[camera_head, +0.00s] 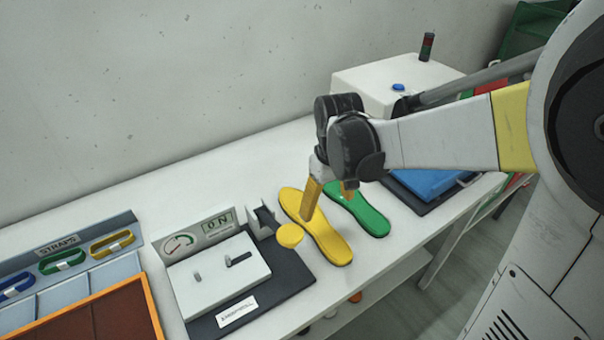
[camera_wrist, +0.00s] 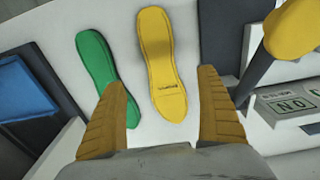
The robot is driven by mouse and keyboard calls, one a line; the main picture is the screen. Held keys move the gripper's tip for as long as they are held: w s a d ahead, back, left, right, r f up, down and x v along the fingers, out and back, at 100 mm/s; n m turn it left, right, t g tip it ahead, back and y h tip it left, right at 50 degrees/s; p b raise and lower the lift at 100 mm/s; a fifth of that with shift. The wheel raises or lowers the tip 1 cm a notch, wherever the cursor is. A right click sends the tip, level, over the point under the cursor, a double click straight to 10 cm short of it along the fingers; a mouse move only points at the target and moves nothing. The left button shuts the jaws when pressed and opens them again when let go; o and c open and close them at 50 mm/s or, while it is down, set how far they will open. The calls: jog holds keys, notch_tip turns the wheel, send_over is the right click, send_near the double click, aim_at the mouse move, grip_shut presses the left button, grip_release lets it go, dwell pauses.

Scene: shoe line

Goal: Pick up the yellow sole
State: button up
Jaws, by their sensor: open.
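The yellow sole (camera_head: 322,237) lies flat on the white table, with the green sole (camera_head: 365,213) beside it on the right. In the wrist view the yellow sole (camera_wrist: 163,70) lies lengthwise between my fingers, and the green sole (camera_wrist: 101,70) is to its left, partly hidden by the left finger. My gripper (camera_head: 330,198) is over the soles, pointing down. In the wrist view my gripper (camera_wrist: 168,115) is open and empty, with its orange fingers apart on either side of the yellow sole's near end. I cannot tell the exact height of the fingertips.
A device with a gauge (camera_head: 185,243) and a yellow round knob (camera_head: 290,236) stands close on the left. A blue tray (camera_head: 428,182) and a white box (camera_head: 395,78) stand on the right. A strap rack (camera_head: 70,258) and an orange-edged tray (camera_head: 157,318) are far left.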

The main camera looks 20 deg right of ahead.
aim_at(324, 231)
jog(key=shift+g, duration=0.3)
jog(key=f+b, duration=0.1)
jog(key=f, duration=0.3)
jog(key=f+b, duration=0.2)
jog(key=f, duration=0.2)
jog(key=f+b, duration=0.2)
jog(key=f, duration=0.2)
jog(key=shift+w, duration=0.35)
jog(key=c, duration=1.5)
jog(key=shift+o, duration=0.2)
jog(key=shift+r, duration=0.15)
